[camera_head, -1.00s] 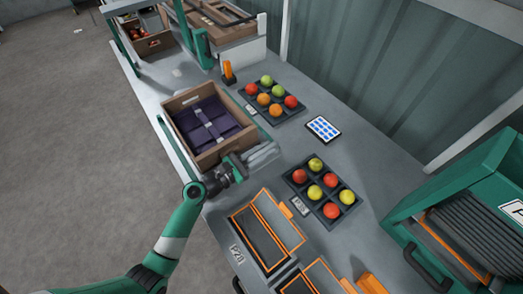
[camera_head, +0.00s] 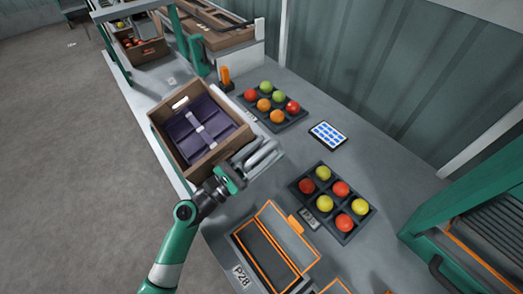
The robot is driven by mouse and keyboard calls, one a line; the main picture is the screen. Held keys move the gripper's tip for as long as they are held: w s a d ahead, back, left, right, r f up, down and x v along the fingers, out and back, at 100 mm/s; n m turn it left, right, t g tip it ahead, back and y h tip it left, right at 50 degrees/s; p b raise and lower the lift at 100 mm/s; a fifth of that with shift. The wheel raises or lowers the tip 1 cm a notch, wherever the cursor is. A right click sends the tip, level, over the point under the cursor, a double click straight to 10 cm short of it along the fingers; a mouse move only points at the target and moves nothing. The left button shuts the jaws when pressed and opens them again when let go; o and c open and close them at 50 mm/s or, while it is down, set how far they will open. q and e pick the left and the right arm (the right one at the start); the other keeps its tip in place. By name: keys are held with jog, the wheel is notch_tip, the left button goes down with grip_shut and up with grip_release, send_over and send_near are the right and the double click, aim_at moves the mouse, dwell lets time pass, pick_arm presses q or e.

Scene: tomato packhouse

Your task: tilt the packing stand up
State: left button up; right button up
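A brown crate (camera_head: 221,153) with a purple divided liner and a pale strap sits on the packing stand at the left of the bench. The crate looks tilted, with its open top facing me. The stand itself is mostly hidden under it. Grey rounded bars (camera_head: 262,155) lie at the crate's near right side. My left gripper (camera_head: 238,172) is at the crate's near corner, close against these bars. Its fingertips are too small and covered to tell whether they are open, shut or touching. My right gripper is not in view.
A dark tray (camera_head: 297,122) of several tomatoes lies behind the crate, and another tray (camera_head: 328,236) lies at right. A tablet (camera_head: 328,135) lies between them. An orange-edged open box (camera_head: 262,253) is in front. A green machine (camera_head: 450,220) stands at far right.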

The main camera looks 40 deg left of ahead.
pick_arm(q)
jog(key=v, duration=1.1)
jog(key=shift+s+f+p, duration=0.1)
jog(key=shift+s+p, duration=0.2)
jog(key=shift+p, duration=0.05)
